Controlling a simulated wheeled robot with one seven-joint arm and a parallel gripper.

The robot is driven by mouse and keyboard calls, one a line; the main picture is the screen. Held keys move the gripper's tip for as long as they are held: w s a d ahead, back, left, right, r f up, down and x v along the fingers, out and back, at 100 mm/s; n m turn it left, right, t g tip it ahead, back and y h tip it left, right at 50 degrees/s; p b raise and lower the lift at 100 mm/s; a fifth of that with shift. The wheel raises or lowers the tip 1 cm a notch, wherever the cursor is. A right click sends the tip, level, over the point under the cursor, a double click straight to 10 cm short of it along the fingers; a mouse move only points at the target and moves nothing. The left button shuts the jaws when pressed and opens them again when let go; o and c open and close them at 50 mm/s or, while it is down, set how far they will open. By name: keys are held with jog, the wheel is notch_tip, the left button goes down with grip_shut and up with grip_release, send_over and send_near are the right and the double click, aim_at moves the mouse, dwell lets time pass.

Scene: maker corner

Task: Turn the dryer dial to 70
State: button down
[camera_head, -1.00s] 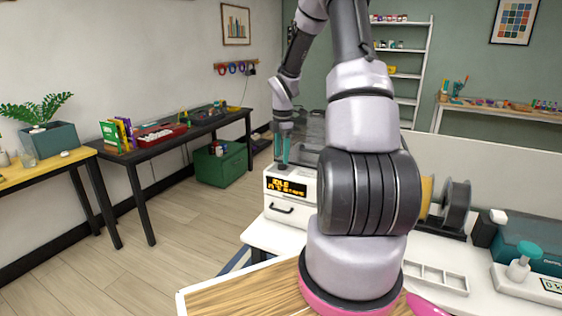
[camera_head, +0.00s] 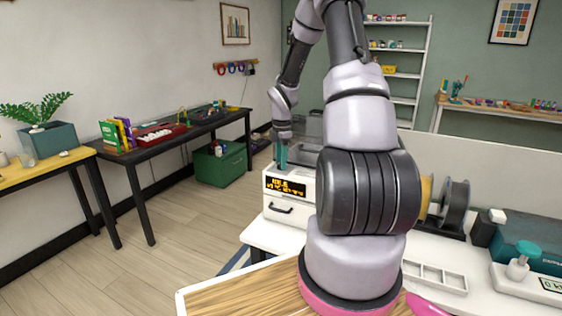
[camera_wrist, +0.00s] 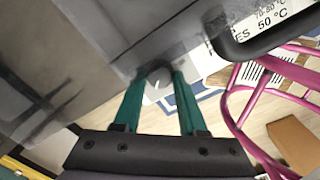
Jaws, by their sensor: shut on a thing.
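The dryer (camera_head: 277,210) is a white box with an orange-lit display (camera_head: 285,187) on its front, in the left middle of the head view. The display text is too small to read surely. My gripper (camera_head: 281,163) points down at the dryer's top, its teal fingers at the left part. In the wrist view the dial (camera_wrist: 157,77) is a small dark round knob with a white pointer mark. My gripper (camera_wrist: 159,80) is shut on the dial, one finger on each side. I cannot read which value the pointer marks. In the head view the dial is hidden.
A printed label (camera_wrist: 268,18) with temperatures, including 50 °C, lies near the dial. Pink chair-like tubing (camera_wrist: 262,88) shows at the right of the wrist view. A spool (camera_head: 456,207) and a small tray (camera_head: 436,277) stand on the white bench, right of my arm.

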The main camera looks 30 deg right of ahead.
aim_at(279, 164)
jog(key=shift+m, duration=0.3)
jog(key=m, duration=0.5)
jog(key=shift+w+a, duration=0.1)
jog(key=m, duration=0.6)
jog(key=shift+w+m+h, duration=0.1)
jog(key=shift+m+h, duration=0.2)
jog(key=shift+m, duration=0.1)
jog(key=shift+c, duration=2.3)
grip_release()
jog(key=shift+r, duration=0.15)
notch_tip(279, 164, up, 10)
jog(key=shift+a+r, duration=0.25)
